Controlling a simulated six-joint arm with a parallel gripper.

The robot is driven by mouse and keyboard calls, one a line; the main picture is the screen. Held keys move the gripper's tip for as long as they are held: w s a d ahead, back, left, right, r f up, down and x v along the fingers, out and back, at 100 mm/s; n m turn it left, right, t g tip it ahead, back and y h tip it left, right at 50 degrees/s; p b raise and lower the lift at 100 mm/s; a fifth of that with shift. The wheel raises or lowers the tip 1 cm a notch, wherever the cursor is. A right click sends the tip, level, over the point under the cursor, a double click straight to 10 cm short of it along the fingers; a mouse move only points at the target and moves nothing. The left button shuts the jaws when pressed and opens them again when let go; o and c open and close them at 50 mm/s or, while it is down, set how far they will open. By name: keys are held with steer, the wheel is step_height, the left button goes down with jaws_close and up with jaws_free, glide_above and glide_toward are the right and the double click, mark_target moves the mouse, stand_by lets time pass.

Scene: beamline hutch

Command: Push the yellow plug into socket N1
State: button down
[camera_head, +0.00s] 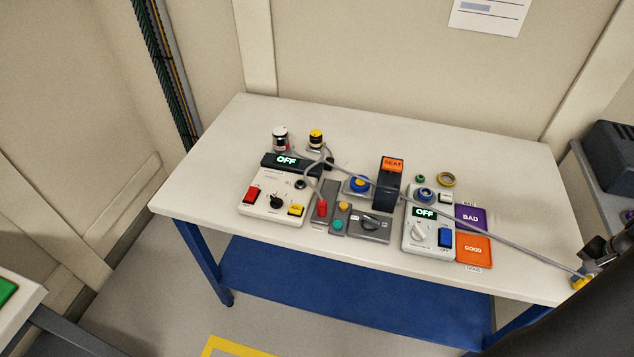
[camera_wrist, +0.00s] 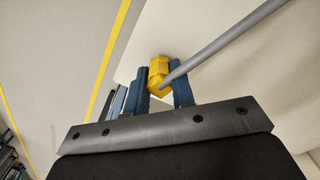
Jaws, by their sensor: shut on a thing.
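The yellow plug (camera_wrist: 158,72) is held between the two blue fingers of my gripper (camera_wrist: 161,80) in the wrist view. Its grey cable (camera_wrist: 225,38) runs off to the upper right. In the head view, the plug (camera_head: 579,283) and my gripper (camera_head: 588,275) are at the table's right edge, partly hidden by my dark arm. The cable (camera_head: 480,229) stretches from there across the table to the devices on the left. I cannot make out a label N1 on any socket, so I cannot tell which one it is.
The white table (camera_head: 350,130) carries a left control box (camera_head: 262,192) reading OFF, a right box (camera_head: 428,240) reading OFF, a dark upright block (camera_head: 388,190) with an orange label, and purple and orange squares (camera_head: 473,248). The table's back strip and left front corner are clear.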

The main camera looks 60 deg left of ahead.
stand_by(0.3)
